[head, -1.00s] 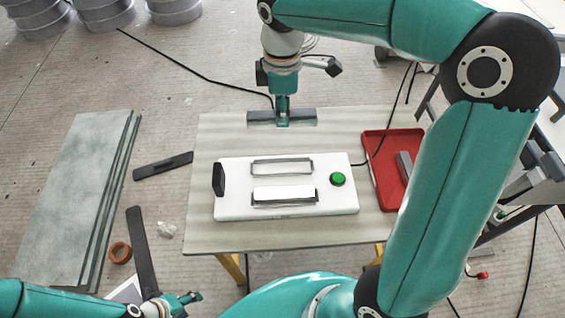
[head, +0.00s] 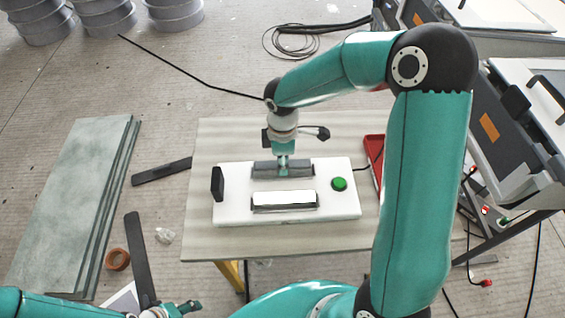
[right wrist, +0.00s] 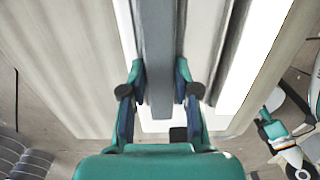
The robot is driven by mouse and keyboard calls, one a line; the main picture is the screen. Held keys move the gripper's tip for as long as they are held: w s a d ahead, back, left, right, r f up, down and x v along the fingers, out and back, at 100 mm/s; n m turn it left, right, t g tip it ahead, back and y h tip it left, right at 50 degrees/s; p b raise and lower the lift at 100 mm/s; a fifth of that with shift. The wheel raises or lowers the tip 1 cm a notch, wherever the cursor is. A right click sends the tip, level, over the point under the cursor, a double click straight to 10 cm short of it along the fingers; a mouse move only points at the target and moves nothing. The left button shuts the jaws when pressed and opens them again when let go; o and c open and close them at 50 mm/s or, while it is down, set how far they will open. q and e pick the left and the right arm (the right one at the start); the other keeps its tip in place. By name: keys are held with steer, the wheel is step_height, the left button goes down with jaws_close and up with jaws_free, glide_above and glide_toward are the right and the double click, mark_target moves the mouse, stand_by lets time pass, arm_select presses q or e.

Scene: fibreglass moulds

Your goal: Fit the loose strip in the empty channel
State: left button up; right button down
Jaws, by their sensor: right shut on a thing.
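My right gripper (head: 283,168) is shut on the loose grey strip (head: 302,168). The strip lies lengthwise over the far channel of the white block (head: 232,213) and hides that channel; I cannot tell whether it is inside or just above it. In the right wrist view the strip (right wrist: 158,60) runs between the two fingers (right wrist: 158,88). The near channel (head: 285,209) has a dark rim and a bright white top. My left gripper (head: 186,309) is at the bottom left, away from the block; its jaws are too small to read.
A black upright piece (head: 217,184) stands at the block's left end and a green button (head: 339,184) at its right. A red tray (head: 374,152) is partly hidden behind my right arm. The table (head: 215,140) is clear to the left of the block.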

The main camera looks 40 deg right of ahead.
steer(key=shift+f, duration=0.3)
steer(key=shift+f, duration=0.2)
steer(key=c, duration=0.8)
jaws_free()
steer(key=shift+r, duration=0.1)
steer(key=shift+c, duration=0.2)
steer(key=shift+r, duration=0.1)
step_height(320, 180, up, 12)
steer(key=p, duration=0.1)
